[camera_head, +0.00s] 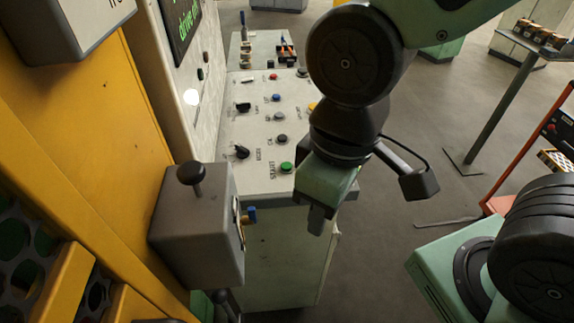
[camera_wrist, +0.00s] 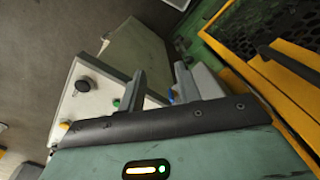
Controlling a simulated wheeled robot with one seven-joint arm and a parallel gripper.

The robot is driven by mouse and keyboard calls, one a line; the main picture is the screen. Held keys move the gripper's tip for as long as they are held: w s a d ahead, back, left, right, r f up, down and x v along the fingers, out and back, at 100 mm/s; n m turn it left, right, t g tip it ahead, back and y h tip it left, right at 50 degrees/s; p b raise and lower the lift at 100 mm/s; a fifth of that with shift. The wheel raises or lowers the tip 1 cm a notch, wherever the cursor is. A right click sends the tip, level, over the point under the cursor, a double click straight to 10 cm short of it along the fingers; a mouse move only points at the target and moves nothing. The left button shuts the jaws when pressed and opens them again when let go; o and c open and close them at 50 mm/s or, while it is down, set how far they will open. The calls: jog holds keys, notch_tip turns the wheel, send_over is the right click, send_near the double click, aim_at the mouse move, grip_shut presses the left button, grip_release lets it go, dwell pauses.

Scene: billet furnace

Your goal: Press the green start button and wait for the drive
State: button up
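The green start button (camera_head: 286,167) sits at the near end of the sloped control panel (camera_head: 262,108), beside the word START. In the wrist view, a green button (camera_wrist: 117,103) shows beside one finger. My gripper (camera_head: 318,218) hangs to the right of the start button in the head view, pointing down, and appears apart from it. In the wrist view, my gripper's two fingers (camera_wrist: 160,82) stand apart with nothing visible between them. A dark display (camera_head: 183,25) shows green text starting with "drive"; the rest is cut off.
Black selector knobs and other coloured buttons (camera_head: 276,98) share the panel. A grey box with a black knob (camera_head: 200,225) stands out from the yellow frame at left, near the panel. Open floor (camera_head: 400,250) lies to the right; an orange-framed cart (camera_head: 530,160) stands farther right.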

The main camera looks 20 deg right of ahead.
grip_shut()
dwell(1.5)
